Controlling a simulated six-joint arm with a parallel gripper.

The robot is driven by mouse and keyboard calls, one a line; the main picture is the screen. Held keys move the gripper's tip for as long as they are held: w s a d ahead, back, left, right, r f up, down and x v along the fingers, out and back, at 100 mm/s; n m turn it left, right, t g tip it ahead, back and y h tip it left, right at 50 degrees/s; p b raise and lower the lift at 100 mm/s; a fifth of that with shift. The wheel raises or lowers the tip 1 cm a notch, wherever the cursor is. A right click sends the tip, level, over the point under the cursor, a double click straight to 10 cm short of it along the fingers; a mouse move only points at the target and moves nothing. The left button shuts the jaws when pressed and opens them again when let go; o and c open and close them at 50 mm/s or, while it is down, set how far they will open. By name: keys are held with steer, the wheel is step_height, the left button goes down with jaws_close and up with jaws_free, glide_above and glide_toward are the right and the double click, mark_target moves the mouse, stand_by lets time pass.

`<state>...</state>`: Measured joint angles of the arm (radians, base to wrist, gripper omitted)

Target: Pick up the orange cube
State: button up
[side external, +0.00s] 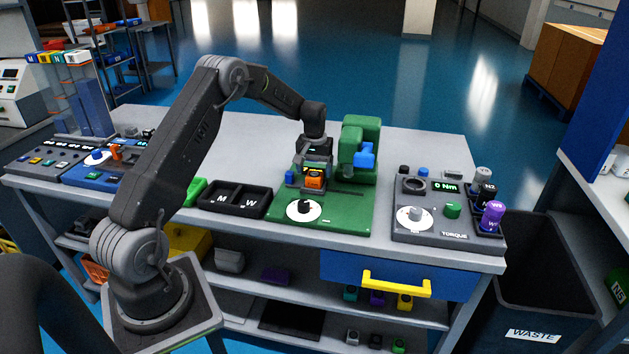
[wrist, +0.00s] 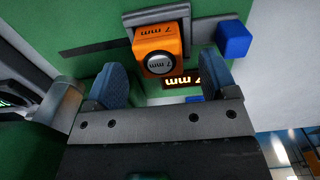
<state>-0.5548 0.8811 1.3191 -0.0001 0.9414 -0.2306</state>
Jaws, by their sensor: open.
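The orange cube (side external: 314,182) stands at a grey block on the green station (side external: 345,212). In the wrist view the cube (wrist: 160,42) carries the mark "7 mm" and has a round silver face. My gripper (side external: 315,164) points down just over the cube in the side view. In the wrist view its two blue-grey fingers (wrist: 161,68) are apart, one on each side of the cube's near end. Gaps show between the fingers and the cube. The cube's underside is hidden.
A blue block (side external: 291,178) sits close to the cube's left in the side view. The green upright with a blue part (side external: 365,155) rises to the right. Black M and W trays (side external: 235,198) lie left, and a grey torque unit (side external: 445,228) stands right.

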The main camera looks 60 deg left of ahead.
step_height(320, 180, down, 3)
steer(key=shift+r, duration=0.1)
steer(key=c, duration=1)
